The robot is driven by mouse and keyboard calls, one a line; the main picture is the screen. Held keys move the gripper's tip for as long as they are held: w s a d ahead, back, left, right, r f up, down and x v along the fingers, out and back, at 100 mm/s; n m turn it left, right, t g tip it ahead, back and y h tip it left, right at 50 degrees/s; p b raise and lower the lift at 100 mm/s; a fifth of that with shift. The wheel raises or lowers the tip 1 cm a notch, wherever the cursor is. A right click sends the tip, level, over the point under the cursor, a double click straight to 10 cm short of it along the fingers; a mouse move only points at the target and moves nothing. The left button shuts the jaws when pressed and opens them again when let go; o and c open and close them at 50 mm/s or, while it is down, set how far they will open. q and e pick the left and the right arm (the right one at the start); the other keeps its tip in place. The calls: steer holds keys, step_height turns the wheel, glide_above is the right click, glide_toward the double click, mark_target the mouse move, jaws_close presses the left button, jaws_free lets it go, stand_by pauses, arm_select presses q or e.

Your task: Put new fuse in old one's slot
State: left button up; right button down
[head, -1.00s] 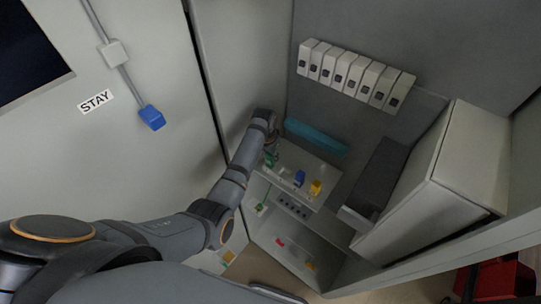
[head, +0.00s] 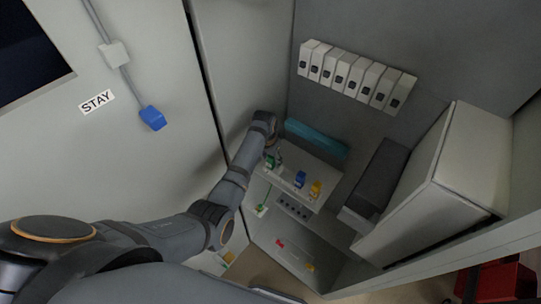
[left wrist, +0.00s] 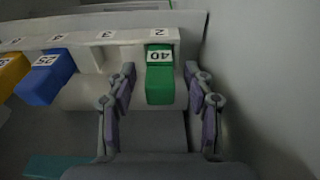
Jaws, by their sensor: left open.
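A green fuse (left wrist: 160,76) marked 40 sits in the slot labelled 2 on a pale fuse rail (left wrist: 215,28), and shows small in the head view (head: 270,162). My left gripper (left wrist: 159,84) is open, with one finger on each side of the green fuse; gaps show between fingers and fuse. The slot labelled 3 (left wrist: 98,60) is empty. A blue fuse (left wrist: 45,78) marked 25 sits in slot 4, with a yellow fuse (left wrist: 12,72) to its left. Another green piece (head: 261,208) lies lower in the cabinet. My right gripper is not in view.
A red piece (head: 281,243) and an orange piece (head: 309,266) lie on the lower shelf. A row of several white switches (head: 352,77) is on the back wall. A cabinet wall stands close right of my left gripper. A large pale box (head: 445,185) stands right.

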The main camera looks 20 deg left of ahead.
arm_select(q)
step_height(320, 180, up, 12)
steer(key=s, duration=0.1)
steer(key=shift+s+a+f, duration=0.15)
steer(key=shift+s+a, duration=0.15)
steer(key=shift+s, duration=0.05)
stand_by(0.4)
